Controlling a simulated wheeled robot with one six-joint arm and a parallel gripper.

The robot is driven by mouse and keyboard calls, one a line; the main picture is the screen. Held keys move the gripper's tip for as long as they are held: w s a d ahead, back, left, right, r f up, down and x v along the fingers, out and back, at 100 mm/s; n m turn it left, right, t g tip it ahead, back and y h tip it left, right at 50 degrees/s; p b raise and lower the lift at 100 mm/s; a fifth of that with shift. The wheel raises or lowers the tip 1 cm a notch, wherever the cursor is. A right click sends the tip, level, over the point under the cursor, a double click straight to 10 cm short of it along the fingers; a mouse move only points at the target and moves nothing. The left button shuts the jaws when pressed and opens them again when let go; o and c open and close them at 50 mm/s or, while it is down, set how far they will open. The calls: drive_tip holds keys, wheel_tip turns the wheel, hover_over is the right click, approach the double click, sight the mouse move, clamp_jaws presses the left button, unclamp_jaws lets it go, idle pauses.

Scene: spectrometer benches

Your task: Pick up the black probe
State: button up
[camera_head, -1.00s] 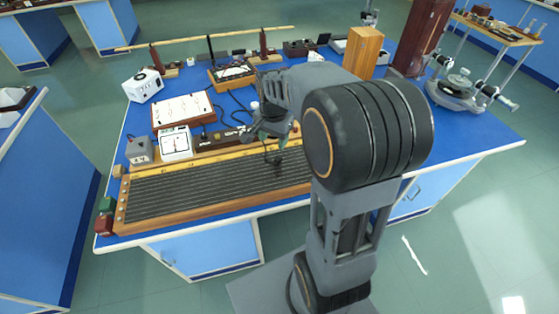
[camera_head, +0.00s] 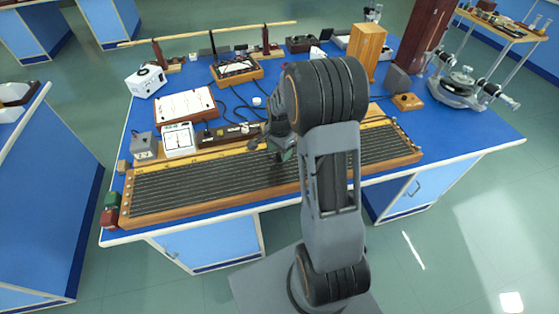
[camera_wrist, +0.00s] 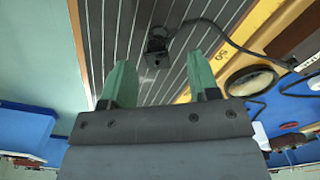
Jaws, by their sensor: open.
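The black probe (camera_wrist: 157,44) is a small dark block with a loop on top and a black cable running off to the right in the wrist view. It sits on the dark, wire-lined face of the long wooden board (camera_wrist: 116,40). My gripper (camera_wrist: 161,74) has its two green fingers spread apart, with nothing between them. The probe is just beyond the fingertips, near the middle of the gap. In the head view, my gripper (camera_head: 284,152) is low over the long board (camera_head: 190,190), and the probe cannot be made out there.
A white-faced meter (camera_head: 178,139) and a grey box (camera_head: 143,146) stand behind the board. A wooden block (camera_head: 367,50) and a round metal instrument (camera_head: 458,85) stand at the right. A red and a green block (camera_head: 111,201) are at the board's left end. Cables lie behind the board.

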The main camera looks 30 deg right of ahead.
sight(280, 155)
drive_tip(key=shift+s+a+f+p, duration=0.1)
drive_tip(key=shift+f+p, duration=0.3)
drive_tip(key=shift+f, duration=1.95)
clamp_jaws()
